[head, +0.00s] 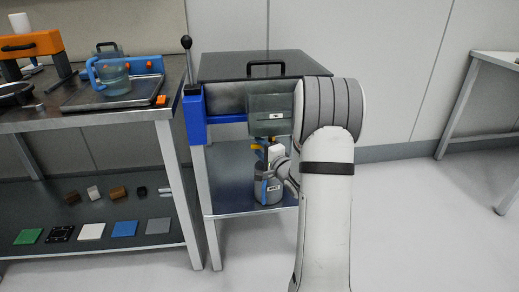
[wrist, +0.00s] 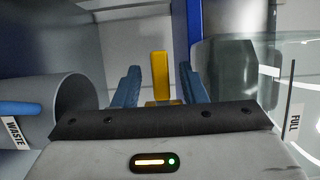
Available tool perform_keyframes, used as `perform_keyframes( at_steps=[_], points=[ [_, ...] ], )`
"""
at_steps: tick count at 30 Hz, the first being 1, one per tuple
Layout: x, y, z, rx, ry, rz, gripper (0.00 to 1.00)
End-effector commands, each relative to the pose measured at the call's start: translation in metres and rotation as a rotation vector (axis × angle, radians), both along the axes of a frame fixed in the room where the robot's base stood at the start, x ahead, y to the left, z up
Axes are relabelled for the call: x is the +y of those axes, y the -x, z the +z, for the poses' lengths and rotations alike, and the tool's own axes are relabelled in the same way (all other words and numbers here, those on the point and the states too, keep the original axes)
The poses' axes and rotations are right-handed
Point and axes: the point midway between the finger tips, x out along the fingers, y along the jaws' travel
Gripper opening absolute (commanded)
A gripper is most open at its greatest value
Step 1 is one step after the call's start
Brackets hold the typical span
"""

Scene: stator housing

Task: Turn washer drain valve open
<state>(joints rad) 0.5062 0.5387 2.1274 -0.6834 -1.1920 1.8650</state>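The yellow valve handle (wrist: 160,72) stands between the two blue fingers of my gripper (wrist: 158,69) in the wrist view. The fingers are apart, with a visible gap on each side of the handle. In the head view, a small yellow part (head: 257,143) shows under the washer tank (head: 268,103), beside my gripper, which is partly hidden by my arm. The clear tank labelled FULL (wrist: 240,85) is at the right of the wrist view. The grey container labelled WASTE (wrist: 50,105) is at the left. The valve body is mostly hidden.
The waste container (head: 266,187) stands on the lower shelf (head: 228,190) below the tank. A blue post (head: 194,118) with a black lever (head: 187,55) stands left of the tank. A workbench (head: 90,118) with equipment is farther left. Floor at the right is clear.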

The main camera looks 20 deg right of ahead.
Motion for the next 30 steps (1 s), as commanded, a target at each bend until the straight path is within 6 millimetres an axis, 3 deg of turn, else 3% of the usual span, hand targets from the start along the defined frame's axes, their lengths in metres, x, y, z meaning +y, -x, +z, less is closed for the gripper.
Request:
perform_keyframes(
  at_steps=[6,14,27,30],
  points=[
    [0.001,-0.016,0.0,0.0,0.001,-0.002,0.38],
    [0.001,-0.017,0.0,0.001,0.001,-0.003,0.37],
    [0.0,-0.017,0.0,0.001,0.001,-0.004,0.01],
    [0.0,-0.017,0.0,0.001,0.001,-0.004,0.0]
  ],
)
